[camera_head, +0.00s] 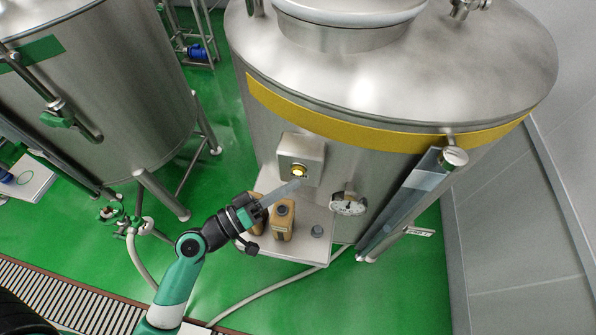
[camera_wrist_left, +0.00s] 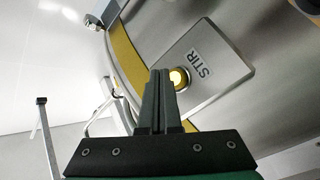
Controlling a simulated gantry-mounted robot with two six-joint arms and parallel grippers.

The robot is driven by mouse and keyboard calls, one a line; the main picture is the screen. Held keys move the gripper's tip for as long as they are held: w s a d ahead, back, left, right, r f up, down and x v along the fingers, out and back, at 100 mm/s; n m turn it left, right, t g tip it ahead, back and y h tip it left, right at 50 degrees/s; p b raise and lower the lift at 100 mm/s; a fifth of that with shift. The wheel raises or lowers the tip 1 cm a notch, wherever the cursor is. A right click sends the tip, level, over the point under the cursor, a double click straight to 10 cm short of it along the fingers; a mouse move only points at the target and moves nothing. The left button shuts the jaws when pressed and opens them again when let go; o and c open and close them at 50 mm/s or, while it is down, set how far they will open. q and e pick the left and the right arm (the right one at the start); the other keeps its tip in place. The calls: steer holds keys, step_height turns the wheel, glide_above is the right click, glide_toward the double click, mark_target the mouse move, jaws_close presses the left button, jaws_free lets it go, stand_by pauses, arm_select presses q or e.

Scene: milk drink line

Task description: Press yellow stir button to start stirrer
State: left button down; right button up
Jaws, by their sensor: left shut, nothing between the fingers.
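The yellow stir button (camera_head: 299,170) sits on a small metal box (camera_head: 308,147) on the front of the large steel tank, and it looks bright. In the left wrist view the button (camera_wrist_left: 178,78) glows yellow in a metal ring beside a "STIR" label (camera_wrist_left: 199,63). My left gripper (camera_head: 296,185) is shut and empty, its fingertips just below and left of the button. In the left wrist view its closed fingers (camera_wrist_left: 160,76) partly overlap the button's ring. I cannot tell whether they touch it. My right gripper is not in view.
Below the box, a metal shelf (camera_head: 306,246) holds a brown container (camera_head: 283,221), with another partly hidden by my left gripper. A dial gauge (camera_head: 348,204) and a slanted clear tube (camera_head: 411,203) are to the right. A second tank (camera_head: 110,90) stands at left.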

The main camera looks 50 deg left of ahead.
arm_select(q)
steer(key=s+d, duration=0.3)
steer(key=s, duration=0.1)
steer(key=shift+s+d+b, duration=0.35)
stand_by(0.5)
